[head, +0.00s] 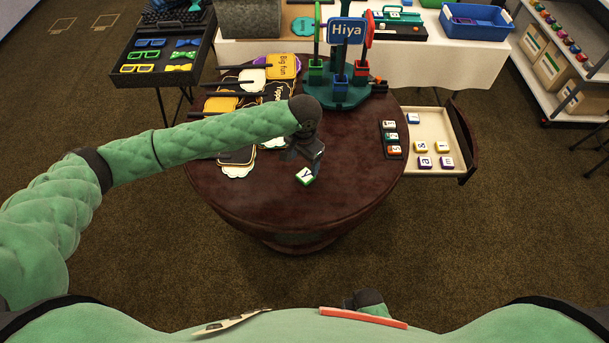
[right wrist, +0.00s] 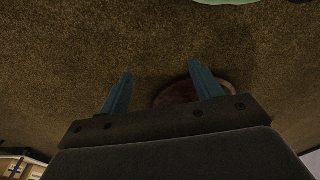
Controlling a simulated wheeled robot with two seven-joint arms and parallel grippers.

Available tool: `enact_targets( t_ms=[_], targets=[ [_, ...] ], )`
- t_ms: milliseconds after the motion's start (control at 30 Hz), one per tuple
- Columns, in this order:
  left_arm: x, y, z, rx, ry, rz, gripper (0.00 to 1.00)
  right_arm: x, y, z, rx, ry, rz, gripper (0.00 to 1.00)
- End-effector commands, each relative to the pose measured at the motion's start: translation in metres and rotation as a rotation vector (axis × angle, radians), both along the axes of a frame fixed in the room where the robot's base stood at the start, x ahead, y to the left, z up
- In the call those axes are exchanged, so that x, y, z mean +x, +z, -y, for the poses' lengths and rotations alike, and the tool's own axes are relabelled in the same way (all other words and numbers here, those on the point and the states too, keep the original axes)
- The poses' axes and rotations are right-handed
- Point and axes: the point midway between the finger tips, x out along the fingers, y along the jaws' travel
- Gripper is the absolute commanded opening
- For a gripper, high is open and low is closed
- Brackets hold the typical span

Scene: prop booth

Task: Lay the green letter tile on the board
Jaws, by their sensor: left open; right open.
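The green letter tile (head: 306,176), white-topped with a Y and green sides, lies on the round dark wooden table near its front middle. My left gripper (head: 304,166) is just above and behind the tile, open; the fingertips are small and dark, so I cannot tell whether they touch it. A narrow dark board (head: 396,157) lies at the table's right edge with a short column of letter tiles on it. My right gripper (right wrist: 162,88) is open and empty above the carpet in the right wrist view.
An open drawer (head: 434,118) at the table's right holds several letter tiles. A green prop stand (head: 345,98) with a blue Hiya sign stands at the table's back. Signs on sticks (head: 223,104) cover the left back. The table's right front is clear.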

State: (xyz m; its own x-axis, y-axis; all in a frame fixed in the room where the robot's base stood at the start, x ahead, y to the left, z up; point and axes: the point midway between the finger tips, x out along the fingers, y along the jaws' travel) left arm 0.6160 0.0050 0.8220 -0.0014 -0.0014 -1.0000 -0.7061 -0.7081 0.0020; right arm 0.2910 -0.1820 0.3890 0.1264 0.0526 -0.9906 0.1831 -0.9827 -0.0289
Motion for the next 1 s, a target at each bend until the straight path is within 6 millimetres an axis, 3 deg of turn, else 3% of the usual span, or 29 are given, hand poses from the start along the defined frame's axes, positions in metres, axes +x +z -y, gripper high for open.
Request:
enact_targets(
  t_ms=[267,700,1000],
  targets=[
    [0.000,-0.020,0.001,0.001,-0.001,-0.001,0.69,-0.002,-0.016,0.005,-0.006,0.003,0.008,0.64],
    [0.003,-0.062,0.005,0.000,-0.001,0.001,0.69,-0.016,-0.062,0.020,-0.021,0.012,0.037,0.64],
    [0.003,-0.069,0.004,0.000,-0.002,0.001,0.69,-0.017,-0.068,0.021,-0.021,0.012,0.042,0.64]
  ],
)
